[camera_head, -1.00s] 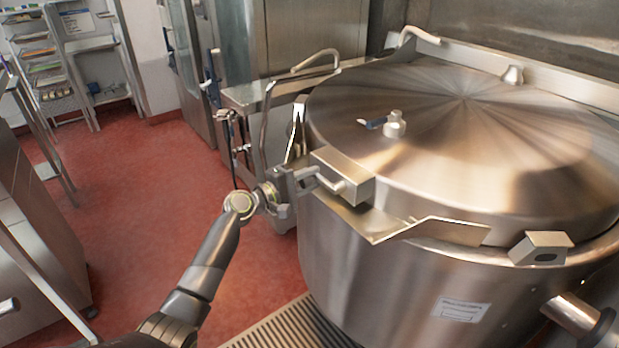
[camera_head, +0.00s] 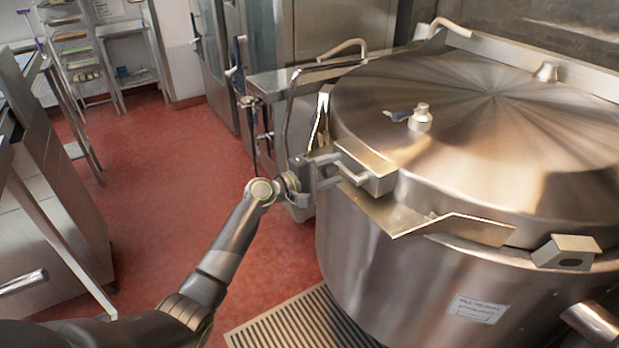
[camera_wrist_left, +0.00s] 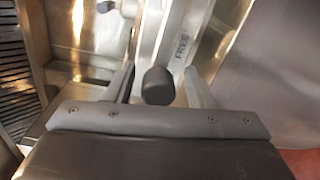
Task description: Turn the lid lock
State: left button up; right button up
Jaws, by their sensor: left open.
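The large steel kettle (camera_head: 400,270) stands at the right under its shut, domed lid (camera_head: 490,120). The lid lock (camera_head: 368,166) is a steel block with a bent handle at the lid's near left edge. My left gripper (camera_head: 328,171) is at this handle, with its jaws open. In the left wrist view a dark round knob (camera_wrist_left: 158,86) shows between the two fingers (camera_wrist_left: 160,88), with a gap visible on both sides. Whether a finger touches it I cannot tell. My right gripper is out of view.
A small valve with a blue lever (camera_head: 418,118) stands on the lid. A bent metal rail (camera_head: 291,110) rises close behind my left gripper. A floor grate (camera_head: 300,322) lies below the kettle. Red floor (camera_head: 165,190) is open to the left, beside a steel cabinet (camera_head: 55,190).

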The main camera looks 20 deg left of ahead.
pick_arm(q)
jog(key=b+v, duration=0.4)
jog(key=v, duration=1.3)
jog(key=shift+f, duration=0.15)
jog(key=a+f+g+y, duration=0.1)
jog(key=a+f+y, duration=0.3)
jog(key=f, duration=0.8)
jog(key=a+f+y, duration=0.3)
jog(key=a+f, duration=0.2)
jog(key=f, duration=0.6)
jog(key=s+a+f+m+g+y, duration=0.1)
jog(key=s+f+g+y, duration=0.1)
jog(key=s+f, duration=0.45)
jog(key=s+a+f+m+g+y, duration=0.15)
jog(key=s+f, duration=0.25)
jog(key=f, duration=0.6)
jog(key=s+d+f+m+g+y, duration=0.15)
jog(key=s+f+m+g, duration=0.3)
jog(key=s+f, duration=1.3)
jog(key=s+d+f+m+g, duration=0.1)
jog(key=s+d, duration=0.3)
jog(key=s, duration=0.6)
jog(key=s+d+f+m+g, duration=0.2)
jog(key=s+d+f+m, duration=0.2)
jog(key=s, duration=0.6)
jog(key=shift+s+f+g, duration=0.15)
jog(key=shift+s+g, duration=0.15)
jog(key=shift+s, duration=0.05)
